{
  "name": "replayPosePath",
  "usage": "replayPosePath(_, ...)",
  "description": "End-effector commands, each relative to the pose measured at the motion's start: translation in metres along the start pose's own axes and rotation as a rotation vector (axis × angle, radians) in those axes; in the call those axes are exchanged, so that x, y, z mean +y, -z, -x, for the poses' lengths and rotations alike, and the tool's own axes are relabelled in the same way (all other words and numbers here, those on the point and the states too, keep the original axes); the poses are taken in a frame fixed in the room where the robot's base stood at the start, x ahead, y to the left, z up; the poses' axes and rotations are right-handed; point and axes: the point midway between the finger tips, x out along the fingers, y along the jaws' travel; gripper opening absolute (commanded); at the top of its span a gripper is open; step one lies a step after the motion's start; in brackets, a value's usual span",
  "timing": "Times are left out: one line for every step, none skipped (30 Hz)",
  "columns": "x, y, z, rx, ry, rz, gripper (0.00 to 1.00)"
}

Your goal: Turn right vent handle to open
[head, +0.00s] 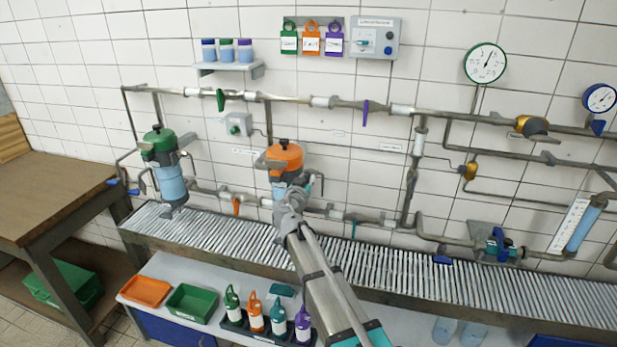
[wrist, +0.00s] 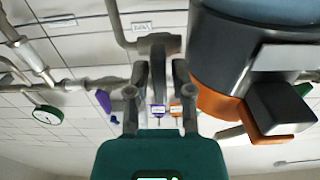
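An orange-capped filter housing (head: 285,157) stands on the wall pipes, right of a green-capped one (head: 158,142). My arm reaches up to the orange-capped housing, and my gripper (head: 290,200) covers part of its front. In the wrist view the dark body of this housing (wrist: 228,50) and its orange cap are close on the right, upside down. My gripper (wrist: 160,72) has its fingers apart. A grey T-shaped pipe end (wrist: 157,42) lies at the fingertips; I cannot tell whether it touches them. I cannot clearly make out which part is the right vent handle.
Pipes with coloured valve handles run along the wall, including a purple one (head: 365,107) and an orange one (head: 236,206). A slatted grating (head: 420,280) runs below them. Several bottles stand on the low shelf, and a wooden bench (head: 45,195) is at left.

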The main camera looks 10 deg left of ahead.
Motion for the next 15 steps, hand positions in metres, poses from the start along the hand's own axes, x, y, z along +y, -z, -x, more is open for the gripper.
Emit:
replayPosePath(-0.001, 0.0, -0.007, 0.0, 0.0, 0.0, 0.3)
replayPosePath(-0.001, 0.0, -0.009, 0.0, 0.0, 0.0, 0.3)
replayPosePath(-0.001, 0.0, -0.011, 0.0, 0.0, 0.0, 0.3)
replayPosePath(-0.001, 0.0, -0.013, 0.0, 0.001, 0.0, 0.3)
replayPosePath(-0.001, 0.0, -0.014, 0.0, 0.001, 0.0, 0.3)
replayPosePath(-0.001, 0.0, -0.016, 0.0, 0.001, 0.0, 0.3)
replayPosePath(-0.001, 0.0, -0.016, 0.0, 0.001, 0.0, 0.3)
replayPosePath(-0.001, 0.0, -0.017, 0.0, 0.001, 0.0, 0.3)
replayPosePath(0.0, 0.0, -0.017, 0.0, 0.001, 0.0, 0.3)
replayPosePath(0.0, 0.0, -0.017, 0.0, 0.001, 0.0, 0.3)
replayPosePath(0.0, 0.0, -0.017, 0.0, 0.001, 0.0, 0.3)
replayPosePath(0.0, 0.0, -0.017, 0.0, 0.001, 0.0, 0.3)
replayPosePath(0.0, 0.0, -0.017, 0.0, 0.001, 0.0, 0.3)
replayPosePath(0.0, 0.0, -0.017, 0.0, 0.001, 0.0, 0.3)
replayPosePath(0.0, 0.0, -0.017, 0.0, 0.001, 0.0, 0.3)
